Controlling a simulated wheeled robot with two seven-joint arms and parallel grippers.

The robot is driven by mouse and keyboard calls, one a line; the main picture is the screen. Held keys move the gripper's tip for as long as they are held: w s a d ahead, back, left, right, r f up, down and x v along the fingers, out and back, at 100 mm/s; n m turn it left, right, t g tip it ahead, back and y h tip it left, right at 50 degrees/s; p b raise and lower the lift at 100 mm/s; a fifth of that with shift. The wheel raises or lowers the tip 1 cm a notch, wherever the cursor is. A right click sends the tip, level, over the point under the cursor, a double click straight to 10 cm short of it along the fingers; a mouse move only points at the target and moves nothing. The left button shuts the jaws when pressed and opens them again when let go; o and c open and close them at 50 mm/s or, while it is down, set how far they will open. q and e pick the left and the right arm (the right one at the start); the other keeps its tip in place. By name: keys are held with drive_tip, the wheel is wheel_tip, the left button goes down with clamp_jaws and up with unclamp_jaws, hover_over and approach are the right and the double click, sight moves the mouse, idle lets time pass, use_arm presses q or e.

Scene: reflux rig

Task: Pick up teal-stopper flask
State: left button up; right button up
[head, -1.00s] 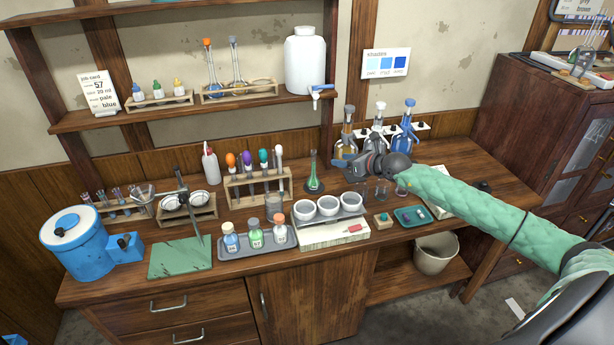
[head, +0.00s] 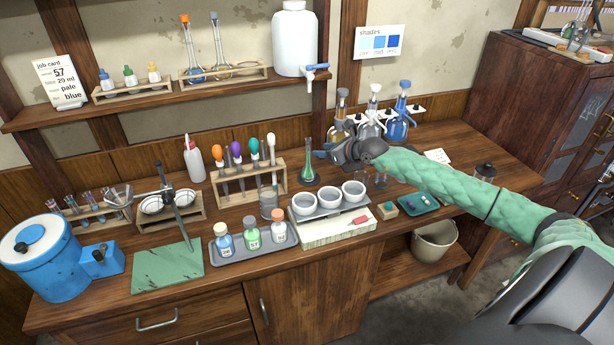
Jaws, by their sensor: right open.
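A small flask (head: 308,175) with green liquid and a narrow neck stands upright on the bench, right of the rack of stoppered tubes. I cannot tell whether a fingertip touches the neck. My left gripper is not in view.
A tube rack (head: 248,183) with coloured stoppers stands left of the flask. White bowls (head: 328,198) on a tray sit in front. Several tall bottles (head: 397,125) stand behind my right gripper. Small glasses below my forearm are partly hidden.

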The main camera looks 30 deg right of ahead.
sight(310, 157)
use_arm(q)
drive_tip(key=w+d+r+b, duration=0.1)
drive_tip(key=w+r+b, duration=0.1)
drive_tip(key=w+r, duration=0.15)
use_arm(e)
drive_tip(key=w+f+p, duration=0.1)
drive_tip(key=w, duration=0.1)
drive_tip(key=w+a+f+p, duration=0.1)
drive_tip(key=f, duration=0.1)
drive_tip(key=w+a+f+p, duration=0.1)
drive_tip(key=w+f+p, duration=0.1)
drive_tip(key=shift+w+f, duration=0.2)
drive_tip(key=shift+w, duration=0.1)
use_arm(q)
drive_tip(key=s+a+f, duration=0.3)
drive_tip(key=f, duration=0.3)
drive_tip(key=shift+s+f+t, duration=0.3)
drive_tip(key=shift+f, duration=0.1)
use_arm(e)
drive_tip(key=shift+w+f, duration=0.35)
drive_tip(key=shift+w, duration=0.15)
drive_tip(key=shift+a, duration=0.1)
clamp_jaws()
